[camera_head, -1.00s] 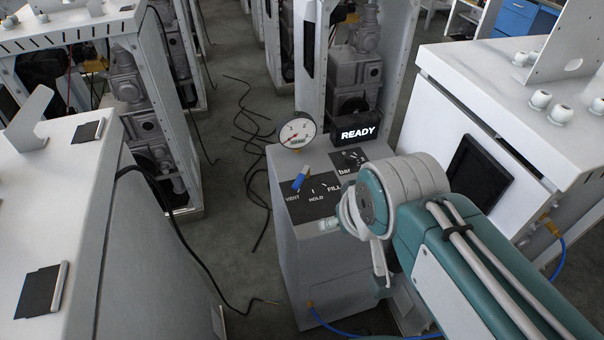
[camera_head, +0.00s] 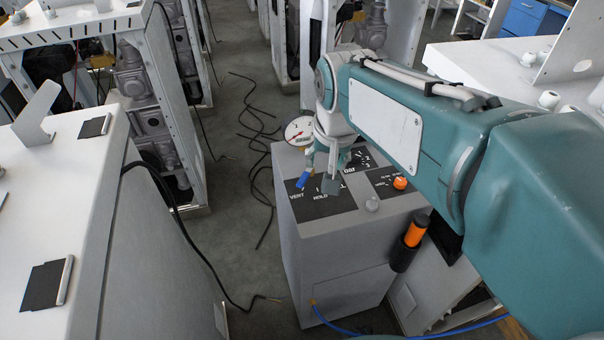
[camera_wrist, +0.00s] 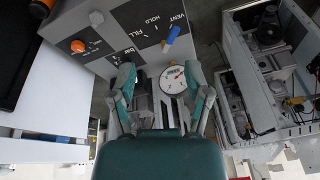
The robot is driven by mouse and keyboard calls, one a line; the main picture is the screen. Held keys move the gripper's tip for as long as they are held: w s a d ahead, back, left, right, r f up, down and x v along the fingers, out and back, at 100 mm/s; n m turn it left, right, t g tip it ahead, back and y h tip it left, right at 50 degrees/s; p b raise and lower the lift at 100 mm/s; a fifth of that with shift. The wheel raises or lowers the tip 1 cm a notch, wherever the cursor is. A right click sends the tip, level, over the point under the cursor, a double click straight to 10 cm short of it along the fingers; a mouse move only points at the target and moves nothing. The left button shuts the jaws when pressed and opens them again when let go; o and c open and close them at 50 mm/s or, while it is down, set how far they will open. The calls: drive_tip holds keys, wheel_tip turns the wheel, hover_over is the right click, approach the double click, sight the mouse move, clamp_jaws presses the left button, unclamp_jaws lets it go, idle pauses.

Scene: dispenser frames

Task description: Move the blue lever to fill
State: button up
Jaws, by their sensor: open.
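The blue lever (camera_head: 304,179) stands on the black panel (camera_head: 325,206) atop the grey dispenser, its blue end towards VENT. It also shows in the wrist view (camera_wrist: 173,35), with HOLD and FILL printed further left. My gripper (camera_head: 320,174) is over the panel, just right of the lever in the head view. Its fingers (camera_wrist: 160,70) are spread and empty in the wrist view, with the lever beyond the tips. I cannot tell whether a finger touches the lever. The gripper hides the FILL mark in the head view.
The round gauge (camera_head: 299,130) stands behind the panel, close to my gripper. An orange knob (camera_head: 400,183) and an orange-and-black handle (camera_head: 414,236) are to the right. A white cabinet (camera_head: 60,180) is on the left. Black cables (camera_head: 262,150) lie on the floor.

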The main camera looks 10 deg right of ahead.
drive_tip(key=w+f+m+g, duration=0.2)
drive_tip(key=w+f, duration=0.2)
drive_tip(key=w, duration=0.6)
drive_tip(key=m+g, duration=0.1)
drive_tip(key=m, duration=0.1)
hover_over(303, 179)
wheel_tip(303, 179, down, 6)
wheel_tip(303, 179, down, 10)
drive_tip(key=shift+w+f, duration=0.1)
drive_tip(key=shift+f, duration=0.05)
clamp_jaws()
